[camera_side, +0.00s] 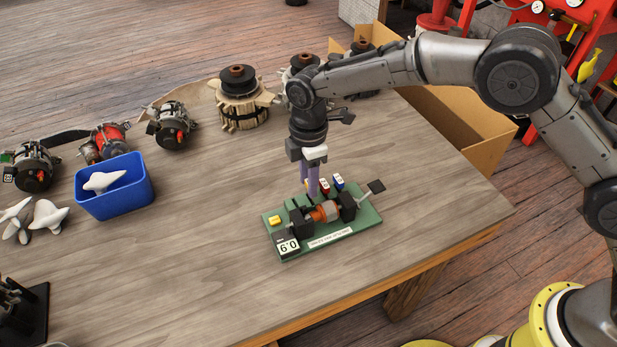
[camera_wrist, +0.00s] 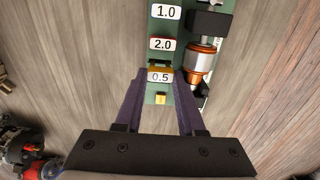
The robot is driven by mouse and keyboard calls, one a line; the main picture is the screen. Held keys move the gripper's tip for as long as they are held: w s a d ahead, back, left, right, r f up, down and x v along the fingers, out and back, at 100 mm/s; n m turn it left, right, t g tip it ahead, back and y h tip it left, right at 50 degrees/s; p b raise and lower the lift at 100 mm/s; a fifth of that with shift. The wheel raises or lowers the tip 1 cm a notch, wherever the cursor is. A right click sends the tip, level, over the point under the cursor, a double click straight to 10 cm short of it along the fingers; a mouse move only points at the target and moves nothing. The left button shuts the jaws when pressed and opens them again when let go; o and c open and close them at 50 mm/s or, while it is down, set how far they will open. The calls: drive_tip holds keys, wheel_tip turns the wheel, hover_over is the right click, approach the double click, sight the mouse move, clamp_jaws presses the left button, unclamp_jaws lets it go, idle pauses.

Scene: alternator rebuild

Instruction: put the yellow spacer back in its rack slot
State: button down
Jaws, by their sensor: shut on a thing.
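My gripper (camera_side: 312,193) points straight down over the green fixture (camera_side: 354,230) on the table. Its purple fingers are shut on the yellow spacer, whose 0.5 label (camera_wrist: 159,77) shows between the fingertips in the wrist view. In the side view the fingers mostly hide this spacer. It lines up with the red spacer marked 2.0 (camera_wrist: 163,44) and the spacer marked 1.0 (camera_wrist: 166,12). The red spacer (camera_side: 325,187) and the blue spacer (camera_side: 338,182) stand beside the fingers in the side view. I cannot tell whether the yellow spacer is seated or just above its slot.
A copper-coloured rotor (camera_side: 325,211) lies between black supports close beside the fingers. A small yellow block (camera_side: 274,220) and a number display (camera_side: 288,247) are at the fixture's left end. A blue bin (camera_side: 118,201) stands left. The table between is clear.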

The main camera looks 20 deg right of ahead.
drive_tip(key=shift+f, duration=0.9)
idle(0.8)
drive_tip(key=shift+c, duration=2.2)
unclamp_jaws()
drive_tip(key=shift+r, duration=4.05)
